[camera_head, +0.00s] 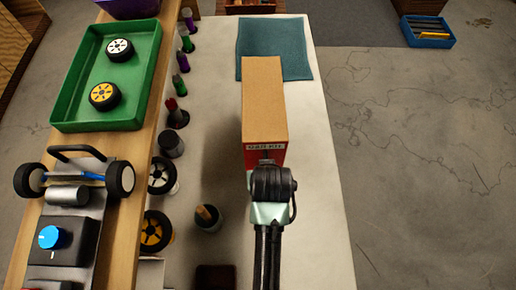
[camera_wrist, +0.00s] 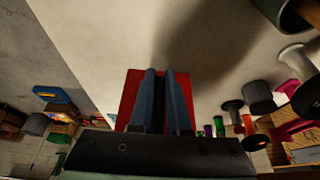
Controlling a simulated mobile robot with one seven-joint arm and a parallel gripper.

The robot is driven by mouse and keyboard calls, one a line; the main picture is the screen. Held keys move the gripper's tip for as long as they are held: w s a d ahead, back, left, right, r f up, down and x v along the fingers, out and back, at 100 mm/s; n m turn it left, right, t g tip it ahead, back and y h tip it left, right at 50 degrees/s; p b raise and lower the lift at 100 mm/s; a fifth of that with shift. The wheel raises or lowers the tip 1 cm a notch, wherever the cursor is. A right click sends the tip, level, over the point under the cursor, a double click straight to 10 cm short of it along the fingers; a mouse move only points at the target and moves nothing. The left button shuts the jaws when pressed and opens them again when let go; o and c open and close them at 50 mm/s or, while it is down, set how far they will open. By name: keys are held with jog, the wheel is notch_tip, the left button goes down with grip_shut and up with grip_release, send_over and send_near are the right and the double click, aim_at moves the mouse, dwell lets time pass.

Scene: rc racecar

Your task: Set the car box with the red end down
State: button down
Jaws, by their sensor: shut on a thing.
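The car box (camera_head: 264,100) is a long tan cardboard box, with its length running away from me over the white table. Its red end (camera_head: 252,158) faces me and my gripper, and carries a pale label with dark lettering. My gripper (camera_head: 267,168) is at this red end and is shut on the box. In the wrist view, the two fingers of my gripper (camera_wrist: 168,78) lie close together in front of the red surface (camera_wrist: 130,95). The box's underside is hidden, and I cannot tell whether it touches the table.
A teal mat (camera_head: 290,35) lies at the table's far end, behind the box. A row of bottles and jars (camera_head: 171,143), wheels (camera_head: 160,177) and a cup (camera_head: 208,216) stands on the left. A wooden shelf with a green tray (camera_head: 75,115) is farther left.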

notch_tip(320, 180, down, 3)
jog(key=shift+d+r, duration=0.1)
jog(key=shift+f, duration=2.2)
jog(key=c, duration=0.9)
grip_release()
jog(key=shift+f, duration=0.1)
